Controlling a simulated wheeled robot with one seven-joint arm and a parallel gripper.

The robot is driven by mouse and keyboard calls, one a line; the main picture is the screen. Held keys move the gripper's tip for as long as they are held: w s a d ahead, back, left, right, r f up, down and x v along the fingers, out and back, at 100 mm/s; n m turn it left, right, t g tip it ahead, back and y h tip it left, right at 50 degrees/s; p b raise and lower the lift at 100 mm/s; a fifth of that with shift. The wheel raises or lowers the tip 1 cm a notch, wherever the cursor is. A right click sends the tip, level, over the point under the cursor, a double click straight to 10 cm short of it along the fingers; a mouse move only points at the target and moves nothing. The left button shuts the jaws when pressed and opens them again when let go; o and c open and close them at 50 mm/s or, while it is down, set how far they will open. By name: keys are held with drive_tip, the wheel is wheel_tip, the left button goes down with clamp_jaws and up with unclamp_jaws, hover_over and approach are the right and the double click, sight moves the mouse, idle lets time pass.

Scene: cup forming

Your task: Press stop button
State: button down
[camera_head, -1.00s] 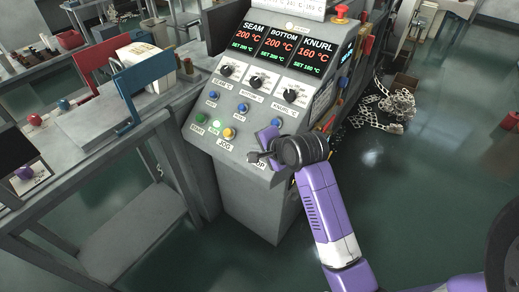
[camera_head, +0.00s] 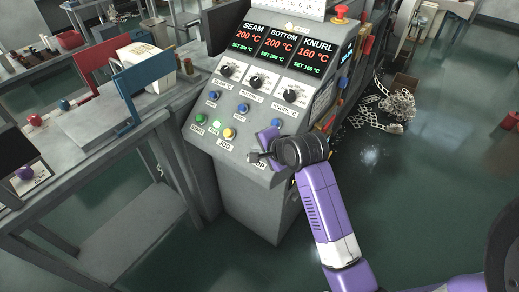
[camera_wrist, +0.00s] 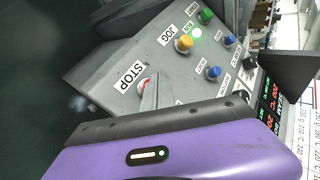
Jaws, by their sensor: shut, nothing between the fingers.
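The control panel (camera_head: 215,165) is a grey sloped box with a row of buttons along its lower edge. The red stop button (camera_wrist: 143,85) shows in the wrist view beside its STOP label (camera_wrist: 130,75), partly covered by a grey finger. In the head view my gripper hides the button, and only part of the label shows. My gripper (camera_head: 254,157) is shut and empty, its fingertips at the stop button's place on the lower right of the panel. In the wrist view my gripper (camera_wrist: 150,92) overlaps the button; I cannot tell whether it touches.
A yellow jog button (camera_head: 229,134), a lit green button (camera_head: 217,126) and a green start button (camera_head: 200,119) sit left of my gripper. Blue buttons and black knobs are above. A red mushroom button (camera_head: 341,13) tops the panel. Metal scrap (camera_head: 398,103) lies on the floor at right.

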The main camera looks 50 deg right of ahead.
drive_tip(key=shift+d+f, duration=0.15)
drive_tip(key=shift+f, duration=0.05)
drive_tip(key=shift+d+f, duration=0.3)
drive_tip(key=shift+f, duration=0.15)
idle(0.8)
drive_tip(key=shift+r, duration=0.1)
drive_tip(key=shift+a+r+p, duration=0.55)
drive_tip(key=shift+r+p, duration=0.15)
drive_tip(key=shift+p, duration=0.4)
drive_tip(key=shift+r, duration=0.1)
drive_tip(key=shift+s+a+r+p, duration=0.1)
drive_tip(key=shift+a+r+p, duration=0.8)
drive_tip(key=shift+p, duration=0.45)
drive_tip(key=shift+a+r+p, duration=0.55)
drive_tip(key=shift+r+p, duration=0.5)
drive_tip(key=shift+p, duration=0.25)
